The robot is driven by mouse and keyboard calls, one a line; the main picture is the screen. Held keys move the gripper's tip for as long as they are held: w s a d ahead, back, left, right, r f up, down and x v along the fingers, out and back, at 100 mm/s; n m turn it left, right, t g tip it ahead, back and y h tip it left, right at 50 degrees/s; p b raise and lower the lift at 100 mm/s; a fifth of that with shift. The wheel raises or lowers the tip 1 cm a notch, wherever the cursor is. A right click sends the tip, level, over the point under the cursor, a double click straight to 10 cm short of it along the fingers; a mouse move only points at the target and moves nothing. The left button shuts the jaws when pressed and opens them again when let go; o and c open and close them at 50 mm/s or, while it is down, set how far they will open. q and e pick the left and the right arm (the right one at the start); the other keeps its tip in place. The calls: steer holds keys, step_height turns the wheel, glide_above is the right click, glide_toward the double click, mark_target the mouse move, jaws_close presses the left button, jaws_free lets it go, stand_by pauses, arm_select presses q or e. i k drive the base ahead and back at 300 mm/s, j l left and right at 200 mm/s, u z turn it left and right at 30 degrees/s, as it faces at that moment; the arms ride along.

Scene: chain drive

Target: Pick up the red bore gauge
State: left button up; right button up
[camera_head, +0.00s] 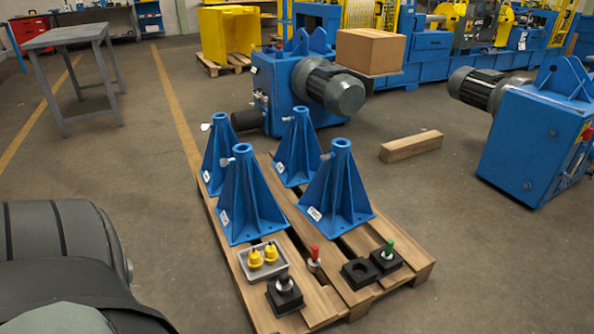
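The red bore gauge (315,256) stands upright near the front of the wooden pallet (334,305). It has a red top and a paler lower part. It is between a grey tray with yellow parts and the black blocks to its right. Nothing of mine touches it. A large dark grey arm part of mine fills the lower left corner. Neither gripper shows in the view.
Several blue pyramid stands (248,205) occupy the pallet behind the gauge. Beside it are a grey tray (281,280), a black block with a silver knob (285,288), an empty black holder (360,273) and a green-topped gauge (389,248). A timber block (411,147) lies behind.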

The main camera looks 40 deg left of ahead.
mark_target(314, 262)
steer(key=i+l+u, duration=0.2)
steer(key=u, duration=0.2)
steer(key=i+l+u, duration=0.1)
steer(key=l+u, duration=0.3)
steer(key=i+l+u, duration=0.1)
steer(key=u, duration=0.3)
steer(key=l, duration=0.1)
